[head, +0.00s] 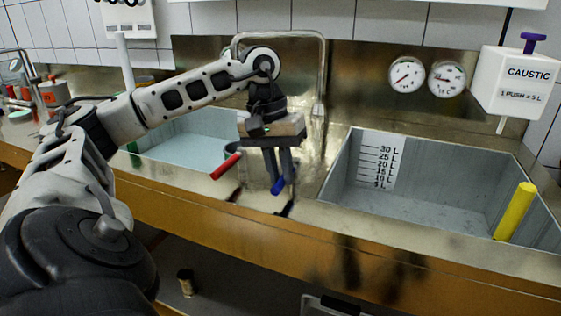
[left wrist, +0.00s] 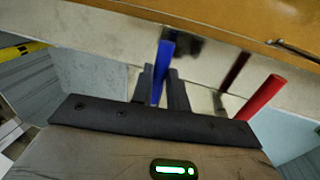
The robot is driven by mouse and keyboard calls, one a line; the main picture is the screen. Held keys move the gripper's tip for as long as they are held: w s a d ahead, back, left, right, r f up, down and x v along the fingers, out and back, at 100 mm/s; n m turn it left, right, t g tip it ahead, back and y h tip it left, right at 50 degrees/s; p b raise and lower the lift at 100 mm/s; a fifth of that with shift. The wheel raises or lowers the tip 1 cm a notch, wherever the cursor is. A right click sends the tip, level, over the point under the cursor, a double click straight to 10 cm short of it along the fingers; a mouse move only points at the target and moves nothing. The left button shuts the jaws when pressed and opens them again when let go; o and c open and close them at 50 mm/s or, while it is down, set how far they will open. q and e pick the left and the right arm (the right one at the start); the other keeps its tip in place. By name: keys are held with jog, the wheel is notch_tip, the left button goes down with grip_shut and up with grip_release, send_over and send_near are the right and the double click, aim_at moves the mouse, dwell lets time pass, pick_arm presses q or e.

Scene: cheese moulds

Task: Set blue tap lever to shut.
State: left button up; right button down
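The blue tap lever (head: 278,188) sticks out at the front of the steel counter between the two sinks. In the left wrist view the blue lever (left wrist: 164,62) lies between the two fingers, with little or no gap on either side. My left gripper (head: 282,180) points down over it and appears shut on it; the fingers hide part of the lever in the head view. The red tap lever (head: 225,167) is to its left, apart from the gripper; it also shows in the left wrist view (left wrist: 263,98). My right gripper is in neither view.
The left sink (head: 160,152) and the right sink (head: 335,180) flank the levers. A yellow upright tube (head: 515,211) stands in the right sink. A bent steel pipe (head: 324,75) rises behind the gripper. A white caustic dispenser (head: 513,82) and two gauges (head: 406,74) are on the wall.

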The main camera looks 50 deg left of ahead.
pick_arm(q)
jog(key=o, duration=0.4)
